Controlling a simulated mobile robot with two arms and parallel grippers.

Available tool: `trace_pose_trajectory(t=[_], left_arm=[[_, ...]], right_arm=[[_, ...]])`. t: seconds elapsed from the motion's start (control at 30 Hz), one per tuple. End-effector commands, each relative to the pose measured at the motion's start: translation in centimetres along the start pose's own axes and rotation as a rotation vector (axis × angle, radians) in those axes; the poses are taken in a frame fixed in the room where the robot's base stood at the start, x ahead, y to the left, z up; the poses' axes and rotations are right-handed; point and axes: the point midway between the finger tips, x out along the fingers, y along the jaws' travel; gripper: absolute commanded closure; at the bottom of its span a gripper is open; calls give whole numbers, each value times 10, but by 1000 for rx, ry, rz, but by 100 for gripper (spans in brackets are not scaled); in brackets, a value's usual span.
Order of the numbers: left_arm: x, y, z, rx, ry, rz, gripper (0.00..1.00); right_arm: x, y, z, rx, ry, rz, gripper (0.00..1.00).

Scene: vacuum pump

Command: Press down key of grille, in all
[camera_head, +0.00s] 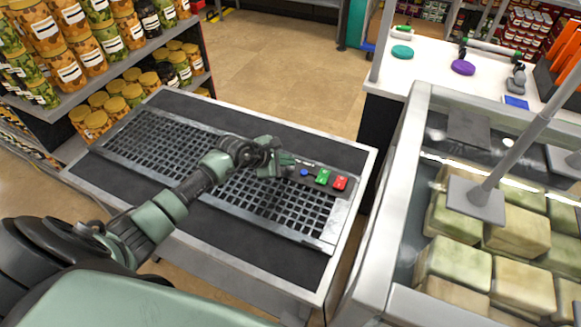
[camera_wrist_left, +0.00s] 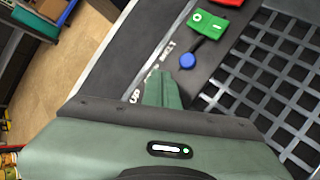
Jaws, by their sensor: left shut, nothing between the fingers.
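The grille (camera_head: 155,142) is a long dark metal grid set into a grey-topped counter (camera_head: 230,118). At its right end is a small control panel with a blue round key (camera_head: 304,172), a green key (camera_head: 323,177) and a red key (camera_head: 340,183). In the left wrist view the blue key (camera_wrist_left: 187,61), green key (camera_wrist_left: 207,22) and red key (camera_wrist_left: 228,2) lie beyond the fingers. My left gripper (camera_head: 290,160) is shut and empty, just left of the blue key and close above the counter. Whether it touches the panel cannot be told. My right gripper is not in view.
A shelf of jars (camera_head: 85,55) stands at the back left. A glass-sided case (camera_head: 400,190) with pale blocks is close on the right. A white counter (camera_head: 420,72) with small items is at the back right. Floor (camera_head: 280,60) is clear behind the grille counter.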

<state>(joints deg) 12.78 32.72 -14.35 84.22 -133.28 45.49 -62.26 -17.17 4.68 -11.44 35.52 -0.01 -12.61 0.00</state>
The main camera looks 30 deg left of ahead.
Motion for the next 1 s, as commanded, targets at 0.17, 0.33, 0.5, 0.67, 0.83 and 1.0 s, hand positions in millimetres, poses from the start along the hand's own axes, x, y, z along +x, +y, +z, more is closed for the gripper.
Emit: trace_pose_trajectory(t=[0.17,0.33,0.5,0.67,0.83,1.0], left_arm=[[2,-1,-1,0,0,0,100],[3,-2,-2,0,0,0,100],[4,-3,-3,1,0,0,100],[6,-4,-4,1,0,-1,100],[6,-5,-4,0,0,-1,100],[5,-4,-4,0,1,-2,100]], right_arm=[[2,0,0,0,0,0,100],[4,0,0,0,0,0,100],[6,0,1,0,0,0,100],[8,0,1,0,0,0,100],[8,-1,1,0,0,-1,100],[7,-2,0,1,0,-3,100]])
